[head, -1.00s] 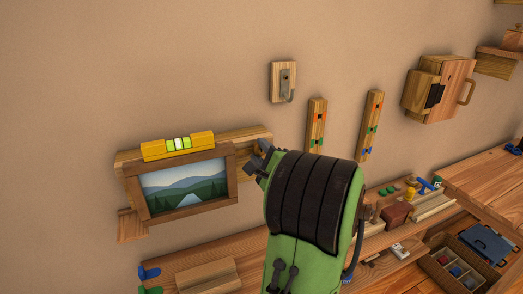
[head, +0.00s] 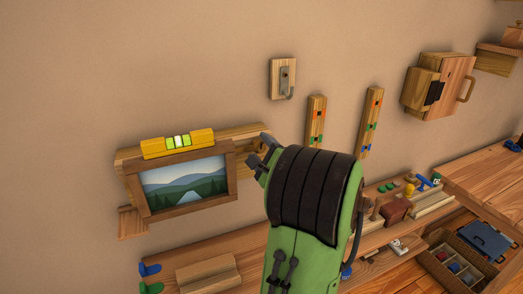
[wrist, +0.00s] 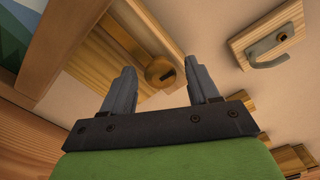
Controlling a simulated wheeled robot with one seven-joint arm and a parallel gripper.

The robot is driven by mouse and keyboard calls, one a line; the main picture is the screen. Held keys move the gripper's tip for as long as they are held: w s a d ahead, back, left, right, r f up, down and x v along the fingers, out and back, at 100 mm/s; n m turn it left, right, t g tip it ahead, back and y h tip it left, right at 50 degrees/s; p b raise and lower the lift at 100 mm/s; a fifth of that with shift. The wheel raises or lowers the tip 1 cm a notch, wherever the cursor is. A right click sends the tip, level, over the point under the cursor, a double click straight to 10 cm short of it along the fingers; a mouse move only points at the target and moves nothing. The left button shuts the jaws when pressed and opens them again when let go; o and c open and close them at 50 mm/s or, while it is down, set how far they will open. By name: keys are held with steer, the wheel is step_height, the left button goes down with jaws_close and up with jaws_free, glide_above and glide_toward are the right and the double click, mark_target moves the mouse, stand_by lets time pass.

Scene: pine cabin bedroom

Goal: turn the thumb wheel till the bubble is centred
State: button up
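The thumb wheel (wrist: 160,72) is a round wooden knob with a dark slot, on a wooden board (wrist: 150,35) in the wrist view. My gripper (wrist: 167,78) is open, with its two fingers apart on either side of the wheel's position and nothing visibly clamped. In the head view my gripper (head: 263,150) is at the board's right end and I cannot make out the wheel. A yellow spirit level (head: 200,136) sits on the picture frame (head: 133,187), sloping slightly up to the right. Its green vial (head: 179,142) has a pale bubble near the middle; exact centring is too small to tell.
A metal hook on a wooden plate (head: 283,79) hangs above my gripper. Two wooden strips (head: 316,120) are on the wall to its right. Below are a wooden shelf (head: 205,256) and an open compartment box (head: 437,267). The wall above the picture is bare.

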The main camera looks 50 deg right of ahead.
steer(key=b+v, duration=0.6)
steer(key=v, duration=0.9)
steer(key=shift+s+a, duration=0.2)
steer(key=shift+s, duration=0.1)
